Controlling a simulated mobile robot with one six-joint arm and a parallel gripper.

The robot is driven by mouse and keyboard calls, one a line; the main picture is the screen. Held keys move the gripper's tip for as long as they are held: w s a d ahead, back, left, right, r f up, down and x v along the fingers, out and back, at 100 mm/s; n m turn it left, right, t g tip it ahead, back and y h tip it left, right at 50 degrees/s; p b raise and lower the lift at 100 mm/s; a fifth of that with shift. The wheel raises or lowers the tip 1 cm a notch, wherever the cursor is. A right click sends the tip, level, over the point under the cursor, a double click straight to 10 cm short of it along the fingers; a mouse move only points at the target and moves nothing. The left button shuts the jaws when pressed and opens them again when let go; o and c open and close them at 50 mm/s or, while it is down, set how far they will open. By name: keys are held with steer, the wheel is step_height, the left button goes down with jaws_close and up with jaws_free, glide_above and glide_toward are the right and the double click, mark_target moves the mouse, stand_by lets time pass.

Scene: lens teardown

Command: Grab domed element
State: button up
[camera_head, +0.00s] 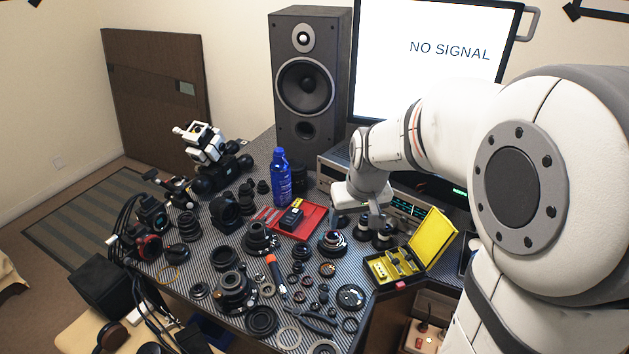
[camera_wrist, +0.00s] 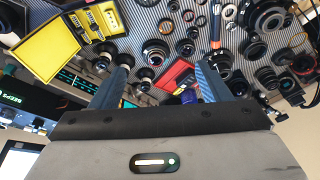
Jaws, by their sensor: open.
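My gripper (camera_head: 358,215) hangs above the striped desk, behind the lens parts; its jaws are open and nothing is between them. In the wrist view the two fingers of my gripper (camera_wrist: 163,66) stand apart, pointing towards the lens parts. I cannot tell for sure which piece is the domed element. A lens part with a shiny curved top (camera_head: 332,241) stands just in front of my gripper. Small round glass elements, one with an amber rim (camera_head: 327,269) and one dark and wide (camera_head: 351,297), lie nearer the front edge.
A yellow case (camera_head: 431,240) stands open at the right. A red tray (camera_head: 290,222) and a blue bottle (camera_head: 281,176) are left of my gripper. A speaker (camera_head: 311,75) and an electronics unit (camera_head: 405,211) stand behind. Lens barrels, rings and an orange-handled screwdriver (camera_head: 276,273) crowd the desk.

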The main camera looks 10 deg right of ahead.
steer(key=w+f, duration=0.8)
steer(key=w, duration=0.3)
steer(key=n, duration=0.1)
glide_toward(333, 233)
steer(key=f, duration=0.1)
steer(key=shift+p+x, duration=1.55)
steer(key=shift+x, duration=2.15)
steer(key=shift+c, duration=0.2)
steer(key=c, duration=1)
steer(key=shift+c, duration=0.2)
steer(key=shift+r, duration=0.1)
